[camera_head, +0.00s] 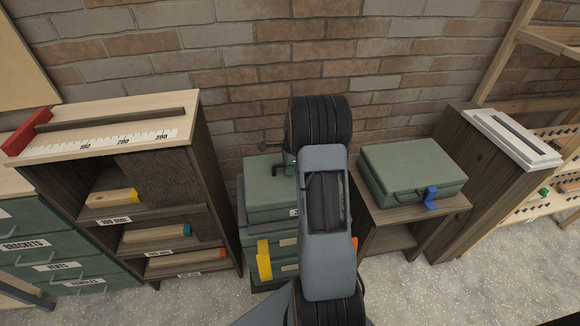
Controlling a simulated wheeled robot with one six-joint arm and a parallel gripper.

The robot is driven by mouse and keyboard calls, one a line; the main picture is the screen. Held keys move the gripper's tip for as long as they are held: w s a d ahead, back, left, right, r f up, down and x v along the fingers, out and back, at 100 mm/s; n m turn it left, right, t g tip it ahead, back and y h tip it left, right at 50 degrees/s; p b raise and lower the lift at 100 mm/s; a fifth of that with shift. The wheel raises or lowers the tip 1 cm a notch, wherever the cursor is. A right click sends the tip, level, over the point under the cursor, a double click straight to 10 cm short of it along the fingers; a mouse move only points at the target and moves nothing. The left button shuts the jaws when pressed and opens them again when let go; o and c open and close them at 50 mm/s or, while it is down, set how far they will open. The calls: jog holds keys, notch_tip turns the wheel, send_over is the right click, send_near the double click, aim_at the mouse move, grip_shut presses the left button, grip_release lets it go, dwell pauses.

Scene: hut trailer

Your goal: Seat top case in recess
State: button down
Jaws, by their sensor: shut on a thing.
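The top case (268,205) is a green box on a stack of green cases at the middle left, with a small white label on its front. It looks level; I cannot tell whether it rests fully on the case below. My gripper (283,169) is at the top of this case, shut on a part of it. My arm hides the fingertips partly and the right side of the case. Below are green cases with a yellow latch (264,262) and an orange latch (355,245). Any recess is hidden or cannot be made out.
Another green case (405,165) with a blue latch (430,196) lies on a low wooden stand (398,213) at right. A wooden shelf (218,190) stands close left of the stack. A dark cabinet (450,150) stands at right. A brick wall (400,50) is behind.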

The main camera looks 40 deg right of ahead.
jog(key=c, duration=1.5)
grip_release()
jog(key=shift+f, duration=0.1)
jog(key=o, duration=0.4)
